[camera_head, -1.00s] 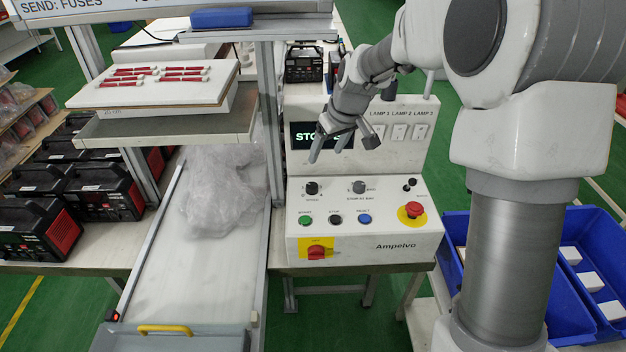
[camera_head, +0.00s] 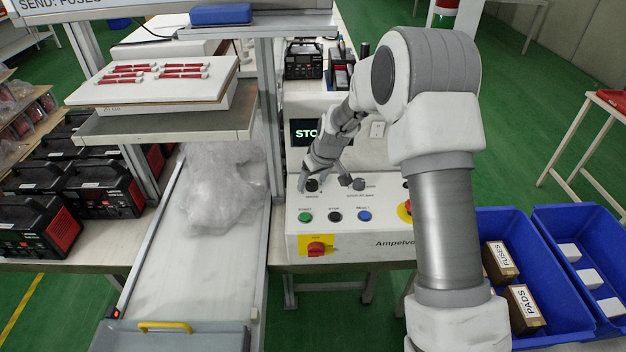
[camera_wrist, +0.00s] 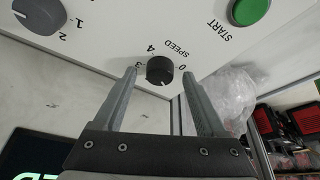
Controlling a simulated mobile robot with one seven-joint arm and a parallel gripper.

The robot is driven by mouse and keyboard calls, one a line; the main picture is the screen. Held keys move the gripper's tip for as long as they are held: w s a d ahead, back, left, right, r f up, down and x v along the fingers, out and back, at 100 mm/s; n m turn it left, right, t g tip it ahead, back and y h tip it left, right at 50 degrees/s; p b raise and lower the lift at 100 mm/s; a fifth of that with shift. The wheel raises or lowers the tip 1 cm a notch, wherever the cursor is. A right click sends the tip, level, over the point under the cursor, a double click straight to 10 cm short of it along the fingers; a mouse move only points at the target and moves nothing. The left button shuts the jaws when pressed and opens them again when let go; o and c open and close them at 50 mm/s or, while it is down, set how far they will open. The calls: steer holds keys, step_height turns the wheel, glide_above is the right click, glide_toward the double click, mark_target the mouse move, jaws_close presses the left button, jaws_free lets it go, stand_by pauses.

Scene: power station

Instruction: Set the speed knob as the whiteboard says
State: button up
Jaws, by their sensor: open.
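The black speed knob (camera_wrist: 160,71) is in the middle of the wrist view, with the word SPEED and the numbers 0, 3 and 4 beside it. I cannot surely read its pointer. My gripper (camera_wrist: 158,82) is open, one finger on each side of the knob, with gaps showing. In the head view, the speed knob (camera_head: 311,186) is at the panel's upper left, and my gripper (camera_head: 324,186) is down over it. A white board (camera_head: 30,6) at the top left shows only part of its lower line, "SEND: FUSES"; its upper part is out of frame.
A grey knob (camera_head: 359,184) sits right of the speed knob. Start (camera_head: 305,216), stop (camera_head: 335,216) and reset (camera_head: 364,216) buttons are below. The display (camera_head: 305,132) is partly hidden by my arm. A red switch (camera_head: 317,248) is on the front. A post and shelf stand left.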

steer(key=shift+f, duration=0.1)
jaws_close()
stand_by(0.4)
steer(key=shift+a+m+h, duration=0.15)
steer(key=shift+m+h, duration=0.25)
steer(key=shift+m, duration=0.7)
steer(key=m+h, duration=0.1)
steer(key=m, duration=0.2)
steer(key=shift+a+t, duration=0.15)
steer(key=shift+t, duration=0.25)
steer(key=m+h, duration=0.1)
steer(key=m, duration=0.2)
steer(key=m+h+p, duration=0.1)
steer(key=m, duration=0.2)
steer(key=shift+g+h, duration=0.3)
steer(key=shift+m, duration=0.4)
